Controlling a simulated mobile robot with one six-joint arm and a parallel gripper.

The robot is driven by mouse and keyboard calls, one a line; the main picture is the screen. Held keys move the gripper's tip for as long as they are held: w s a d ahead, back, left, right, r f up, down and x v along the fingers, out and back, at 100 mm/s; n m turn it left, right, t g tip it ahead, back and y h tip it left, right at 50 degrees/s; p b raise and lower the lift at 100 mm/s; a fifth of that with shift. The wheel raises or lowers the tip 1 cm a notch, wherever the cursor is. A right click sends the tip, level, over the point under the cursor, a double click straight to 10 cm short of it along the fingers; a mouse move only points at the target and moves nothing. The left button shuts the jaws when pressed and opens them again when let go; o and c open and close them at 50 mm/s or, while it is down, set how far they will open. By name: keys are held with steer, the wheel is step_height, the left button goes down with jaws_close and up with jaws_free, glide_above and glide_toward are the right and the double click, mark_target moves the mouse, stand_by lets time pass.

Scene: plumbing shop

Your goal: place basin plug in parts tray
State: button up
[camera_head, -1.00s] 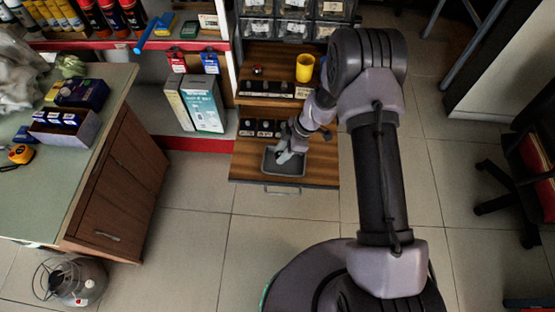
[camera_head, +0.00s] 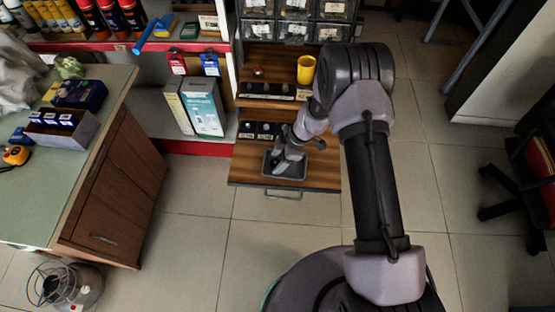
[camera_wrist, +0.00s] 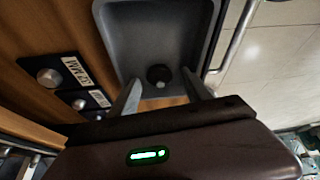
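The grey parts tray (camera_head: 298,172) sits on the pulled-out wooden drawer shelf. It also shows in the wrist view (camera_wrist: 205,22), with raised walls and rounded corners. A small dark round piece, which looks like the basin plug (camera_wrist: 159,75), is at the tray's near end in the wrist view, apparently on its floor. My gripper (camera_wrist: 160,76) is over the tray, its two fingers spread on either side of the plug with gaps showing. In the head view my gripper (camera_head: 283,163) points down into the tray; the plug cannot be made out there.
Labelled dark holders with small knobs (camera_wrist: 48,77) stand beside the tray. A yellow cup (camera_head: 306,69) stands on the upper shelf behind. The drawer's metal handle (camera_head: 283,195) is at the front. A green-topped counter (camera_head: 85,165) is at left. The floor in front is clear.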

steer(key=d+r+m+t+p, duration=0.1)
steer(key=d+r+m+p, duration=0.15)
steer(key=r, duration=0.95)
steer(key=d+r+m+p, duration=0.1)
steer(key=d+r+p, duration=0.2)
steer(key=r, duration=0.8)
steer(key=s+d+r+m+t, duration=0.1)
steer(key=s+r+m, duration=0.2)
steer(key=r, duration=0.4)
steer(key=s+d+r+m+t, duration=0.1)
steer(key=s+r+m, duration=0.25)
steer(key=r, duration=0.35)
steer(key=s+d+r+m+t+h, duration=0.1)
steer(key=s+d+r+m, duration=0.1)
steer(key=s+r+m, duration=0.3)
steer(key=s+d+r+m+t+h, duration=0.1)
steer(key=s+d+r+m+t, duration=0.1)
steer(key=s+m, duration=0.6)
steer(key=s+d+r, duration=0.1)
steer(key=s+r, duration=0.1)
steer(key=s, duration=0.2)
steer(key=shift+r+m+h, duration=0.3)
steer(key=shift+r+h, duration=0.1)
